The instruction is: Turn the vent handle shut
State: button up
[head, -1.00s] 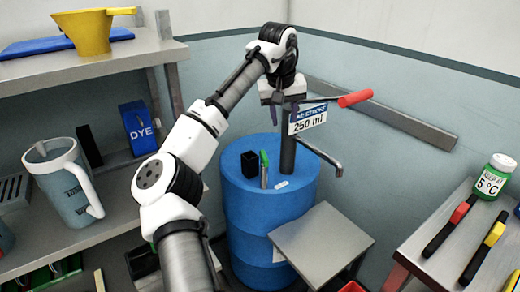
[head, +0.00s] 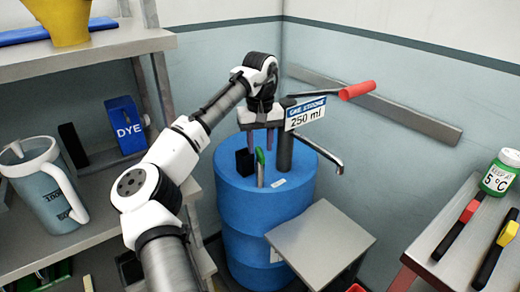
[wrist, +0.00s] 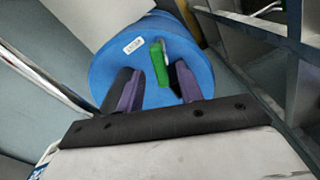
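A green handle (head: 260,157) stands upright on top of the blue drum (head: 262,215). A small white label (head: 278,183) lies on the drum top beside it. In the wrist view the green handle (wrist: 160,63) shows between the purple fingers, with the label (wrist: 134,45) to its left. My gripper (head: 260,143) is open and empty, pointing down just above the handle. In the wrist view my gripper (wrist: 158,88) has its fingers spread on either side of the handle. I cannot tell whether either finger touches it.
A black box (head: 245,162) stands left of the handle on the drum top. A dark pump post (head: 284,150) with a red-gripped lever (head: 357,90), a 250 ml sign (head: 305,112) and a spout (head: 325,153) rises at the right. A grey stand (head: 320,245) is in front.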

jog(key=shift+f, duration=1.05)
grip_shut()
